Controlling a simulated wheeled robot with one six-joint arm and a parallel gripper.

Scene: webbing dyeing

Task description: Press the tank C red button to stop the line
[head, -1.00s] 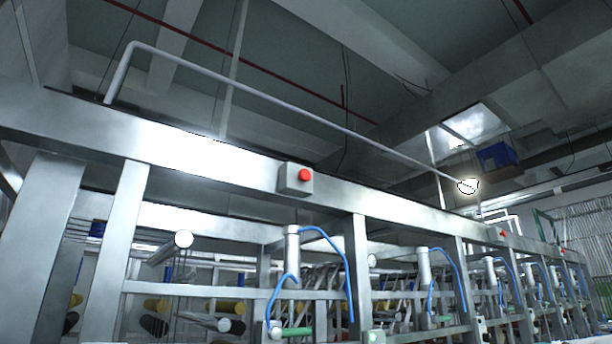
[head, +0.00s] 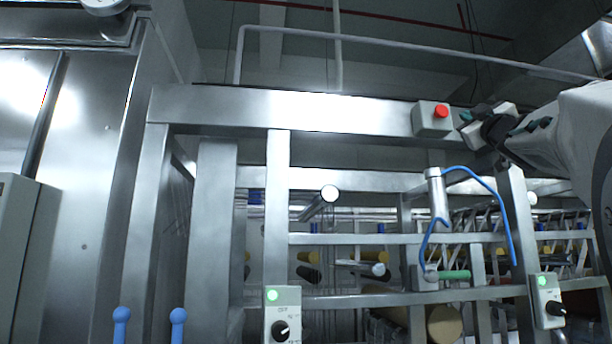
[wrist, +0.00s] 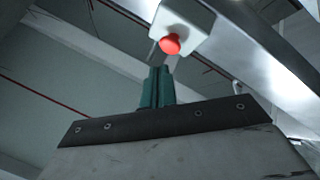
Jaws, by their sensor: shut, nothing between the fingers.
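A red button (head: 441,111) sits on a small grey box (head: 425,127) fixed to the long steel beam, right of centre in the head view. My gripper (head: 464,122) comes in from the right edge and is just right of the button box. In the wrist view the red button (wrist: 170,44) on its pale box (wrist: 187,22) is just beyond the tips of my gripper (wrist: 159,70). The green fingers are together and hold nothing. The fingertips look apart from the button, though the exact gap is hard to tell.
The steel beam (head: 340,113) runs across the frame. Below it are a control box with a knob (head: 282,315), another knob box (head: 547,301), a cylinder with blue hoses (head: 438,195) and rollers. A tall steel cabinet (head: 85,150) stands at left. Two blue handles (head: 178,325) rise at the bottom.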

